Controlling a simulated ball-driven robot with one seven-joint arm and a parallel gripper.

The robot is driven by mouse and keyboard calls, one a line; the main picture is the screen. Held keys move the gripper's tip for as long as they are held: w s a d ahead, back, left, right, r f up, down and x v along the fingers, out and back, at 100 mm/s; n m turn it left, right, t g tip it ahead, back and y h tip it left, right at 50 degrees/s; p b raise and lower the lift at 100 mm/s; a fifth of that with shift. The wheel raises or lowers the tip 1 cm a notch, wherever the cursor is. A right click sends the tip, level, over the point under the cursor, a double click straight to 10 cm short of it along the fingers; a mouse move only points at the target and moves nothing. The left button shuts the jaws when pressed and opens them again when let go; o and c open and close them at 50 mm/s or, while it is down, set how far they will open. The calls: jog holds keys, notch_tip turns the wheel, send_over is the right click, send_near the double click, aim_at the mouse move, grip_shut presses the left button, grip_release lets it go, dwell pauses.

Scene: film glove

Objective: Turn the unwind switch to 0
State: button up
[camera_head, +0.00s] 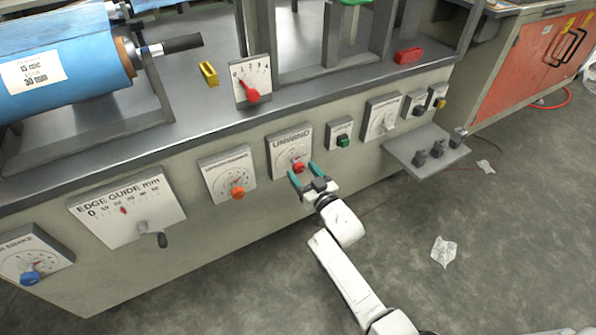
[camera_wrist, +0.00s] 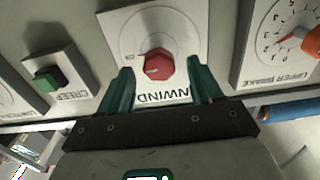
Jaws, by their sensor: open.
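The unwind switch is a red knob on a pale square plate (camera_head: 287,141) labelled UNWIND, on the machine's front panel. The knob (camera_head: 299,167) shows just beyond my gripper in the head view. In the wrist view the red knob (camera_wrist: 157,65) sits in the middle of its plate (camera_wrist: 186,30), which appears upside down. My gripper (camera_head: 304,174) is open, with its two green fingers (camera_wrist: 157,90) on either side of the knob's lower part in the wrist view. A gap shows on both sides. I cannot tell the knob's exact setting, as the scale marks are too small.
A green CREEP button (camera_wrist: 48,77) and an orange-knobbed UPPER BRAKE dial (camera_wrist: 290,40) flank the switch. A red-pointer gauge (camera_head: 252,82) stands above. The floor before the panel is mostly clear, with crumpled paper (camera_head: 444,252).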

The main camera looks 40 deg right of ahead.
aim_at(300, 170)
jog(key=shift+b+x, duration=0.4)
jog(key=shift+x, duration=1.15)
jog(key=c, duration=1)
